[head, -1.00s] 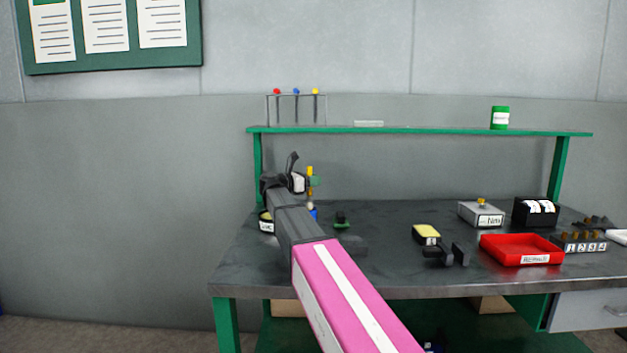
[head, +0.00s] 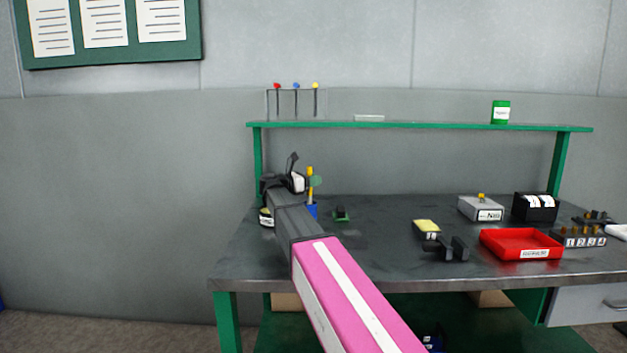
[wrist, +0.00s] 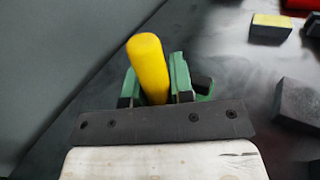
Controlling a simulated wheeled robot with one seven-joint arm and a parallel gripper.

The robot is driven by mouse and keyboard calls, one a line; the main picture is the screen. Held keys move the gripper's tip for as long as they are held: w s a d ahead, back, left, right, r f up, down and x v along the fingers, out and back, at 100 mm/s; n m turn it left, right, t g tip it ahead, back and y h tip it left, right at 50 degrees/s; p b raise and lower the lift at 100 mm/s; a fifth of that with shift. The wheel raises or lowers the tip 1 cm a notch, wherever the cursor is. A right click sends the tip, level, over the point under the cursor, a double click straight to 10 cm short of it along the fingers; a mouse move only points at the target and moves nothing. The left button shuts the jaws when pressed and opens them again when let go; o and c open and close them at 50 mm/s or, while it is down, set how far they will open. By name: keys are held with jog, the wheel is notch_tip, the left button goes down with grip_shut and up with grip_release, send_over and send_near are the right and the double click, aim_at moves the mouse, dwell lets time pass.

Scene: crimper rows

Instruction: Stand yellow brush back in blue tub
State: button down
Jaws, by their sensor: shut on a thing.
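The yellow brush (head: 310,187) stands roughly upright at the back left of the bench. My gripper (head: 315,181) is shut on its handle. In the wrist view, the yellow handle (wrist: 149,66) sits between my green fingers (wrist: 160,85). The blue tub (head: 312,211) shows directly below the brush, partly behind my arm. The wrist view does not show the tub.
A small green-and-black item (head: 341,214) stands right of the tub, and a labelled round container (head: 266,217) to its left. A yellow-topped block (head: 426,229), dark blocks (head: 446,248) and a red tray (head: 521,244) lie further right. A green shelf (head: 420,127) spans above.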

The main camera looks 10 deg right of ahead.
jog(key=shift+f, duration=1.55)
jog(key=c, duration=0.9)
grip_release()
jog(key=shift+a, duration=0.1)
jog(key=v, duration=1)
jog(key=shift+s+a, duration=0.1)
jog(key=shift+a, duration=0.2)
jog(key=shift+a, duration=0.1)
